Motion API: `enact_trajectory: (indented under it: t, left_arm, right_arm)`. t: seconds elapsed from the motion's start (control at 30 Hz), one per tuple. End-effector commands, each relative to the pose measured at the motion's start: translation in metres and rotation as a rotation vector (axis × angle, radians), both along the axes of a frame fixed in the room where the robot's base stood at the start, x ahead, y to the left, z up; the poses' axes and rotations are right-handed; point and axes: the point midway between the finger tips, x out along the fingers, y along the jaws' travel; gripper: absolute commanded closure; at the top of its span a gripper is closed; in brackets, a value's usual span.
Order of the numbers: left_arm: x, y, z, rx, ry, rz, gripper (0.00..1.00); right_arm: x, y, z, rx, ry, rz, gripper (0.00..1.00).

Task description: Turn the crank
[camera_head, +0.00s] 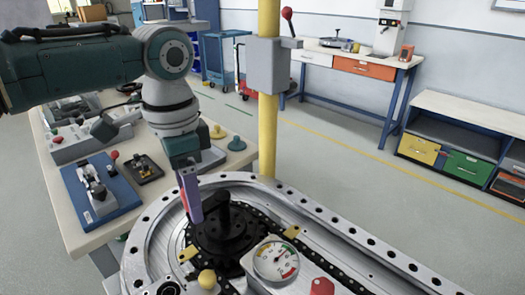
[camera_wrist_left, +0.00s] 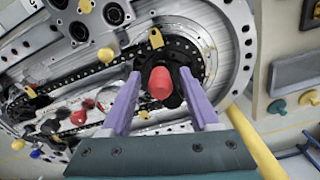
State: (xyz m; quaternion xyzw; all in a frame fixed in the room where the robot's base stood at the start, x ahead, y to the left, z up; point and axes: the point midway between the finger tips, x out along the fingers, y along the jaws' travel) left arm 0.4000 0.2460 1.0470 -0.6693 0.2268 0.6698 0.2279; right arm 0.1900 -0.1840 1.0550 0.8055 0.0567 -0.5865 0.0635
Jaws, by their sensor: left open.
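The crank has a black hub (camera_head: 222,232) with a short black post standing on it, on the round end of the metal ring track. A red knob (camera_wrist_left: 160,83), apparently the crank's handle, shows in the left wrist view. My left gripper (camera_head: 190,205) points down beside the black post. In the left wrist view its purple fingers (camera_wrist_left: 160,75) are open, one on each side of the red knob, with gaps visible. In the head view the fingers hide most of the knob; only a red sliver shows. My right gripper is in neither view.
A dial gauge (camera_head: 275,262) and a yellow knob (camera_head: 207,279) sit close to the hub on the track. A yellow pole (camera_head: 268,130) with a grey box (camera_head: 267,66) stands behind it. A cluttered bench (camera_head: 75,215) is at the left. Floor at right is clear.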

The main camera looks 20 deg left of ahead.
Motion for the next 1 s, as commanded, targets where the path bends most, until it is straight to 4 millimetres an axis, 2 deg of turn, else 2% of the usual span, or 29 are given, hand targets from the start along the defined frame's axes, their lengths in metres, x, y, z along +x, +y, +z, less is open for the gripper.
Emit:
enact_trajectory:
  t: [0.23, 0.77, 1.0]
  left_arm:
    - [0.0, -0.0002, -0.0006, 0.0, 0.0, 0.0, 0.41]
    - [0.0001, -0.0002, -0.0002, -0.001, -0.001, 0.0, 1.0]
    - [0.0002, -0.0003, -0.0001, -0.001, -0.001, 0.0, 1.0]
  right_arm:
    - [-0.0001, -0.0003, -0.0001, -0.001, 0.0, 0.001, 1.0]
    - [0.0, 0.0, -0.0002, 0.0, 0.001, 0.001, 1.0]
    - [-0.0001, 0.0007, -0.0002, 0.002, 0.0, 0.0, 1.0]
